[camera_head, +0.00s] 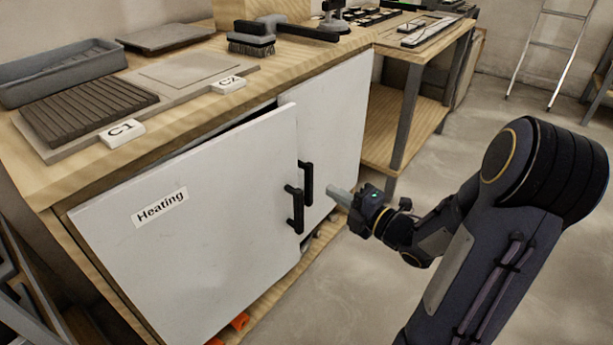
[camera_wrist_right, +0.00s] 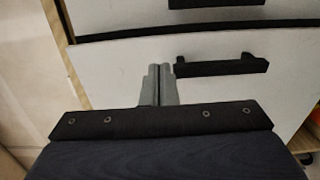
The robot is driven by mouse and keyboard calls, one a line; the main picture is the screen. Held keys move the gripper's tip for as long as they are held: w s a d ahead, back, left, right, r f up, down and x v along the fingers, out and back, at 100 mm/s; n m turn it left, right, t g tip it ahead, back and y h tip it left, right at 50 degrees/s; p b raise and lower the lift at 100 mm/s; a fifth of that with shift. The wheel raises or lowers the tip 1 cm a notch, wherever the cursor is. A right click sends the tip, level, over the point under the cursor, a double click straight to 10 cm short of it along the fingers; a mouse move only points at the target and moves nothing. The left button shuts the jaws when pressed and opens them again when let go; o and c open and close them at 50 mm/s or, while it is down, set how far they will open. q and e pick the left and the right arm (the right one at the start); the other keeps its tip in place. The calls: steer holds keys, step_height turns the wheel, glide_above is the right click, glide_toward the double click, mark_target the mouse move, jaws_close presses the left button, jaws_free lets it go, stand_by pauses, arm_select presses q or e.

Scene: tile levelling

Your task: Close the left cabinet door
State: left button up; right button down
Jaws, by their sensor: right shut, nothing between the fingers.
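The left cabinet door (camera_head: 185,235) is a white panel labelled "Heating". It stands ajar: a dark gap shows along its top, and its free edge sticks out before the right door (camera_head: 335,120). The left door's black handle (camera_head: 295,208) is upright near that free edge; the right door's handle (camera_head: 307,183) is just behind it. My right gripper (camera_head: 338,195) is shut and empty, to the right of both handles. In the right wrist view its fingertips (camera_wrist_right: 160,70) are beside a black handle (camera_wrist_right: 222,67) on a white panel; contact is unclear. My left gripper is out of view.
The wooden worktop (camera_head: 50,190) above the doors holds a grey tray (camera_head: 62,77), a ribbed dark plate (camera_head: 88,110) and a brush (camera_head: 252,40). A wooden table (camera_head: 405,125) stands to the right. Orange items (camera_head: 240,321) lie low under the left door. Floor at right is open.

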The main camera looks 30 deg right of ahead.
mark_target(296, 170)
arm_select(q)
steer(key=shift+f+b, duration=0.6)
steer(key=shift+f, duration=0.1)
arm_select(e)
steer(key=x, duration=0.9)
steer(key=shift+w+a, duration=0.1)
steer(key=shift+w, duration=0.25)
